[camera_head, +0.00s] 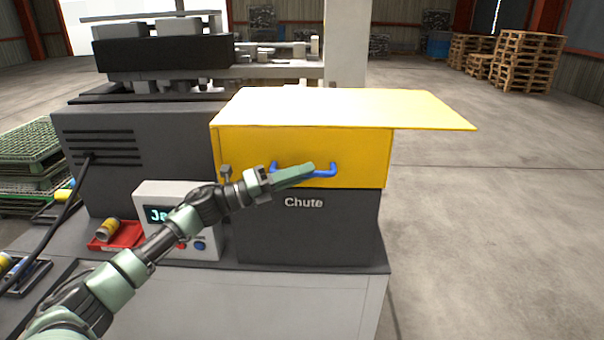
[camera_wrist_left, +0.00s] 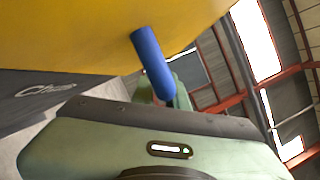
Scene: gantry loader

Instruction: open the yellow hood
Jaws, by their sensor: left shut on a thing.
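The yellow hood (camera_head: 300,145) sits on the dark grey box marked "Chute" (camera_head: 300,225), and its front face is down flush above the label. A blue bar handle (camera_head: 325,171) is fixed to the hood's front. My left gripper (camera_head: 305,171) is at this handle and shut on it, covering its middle; both handle ends show. In the left wrist view the blue handle (camera_wrist_left: 151,62) runs down from the yellow hood (camera_wrist_left: 80,30) to behind the near green finger (camera_wrist_left: 150,145). My right gripper is not in view.
A white control box (camera_head: 180,215) with a display and a blue button stands left of the chute. A red tray (camera_head: 118,234) holds a small can. Green pallets (camera_head: 30,150) are at the left, wooden pallets (camera_head: 525,60) at the back right. The floor on the right is clear.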

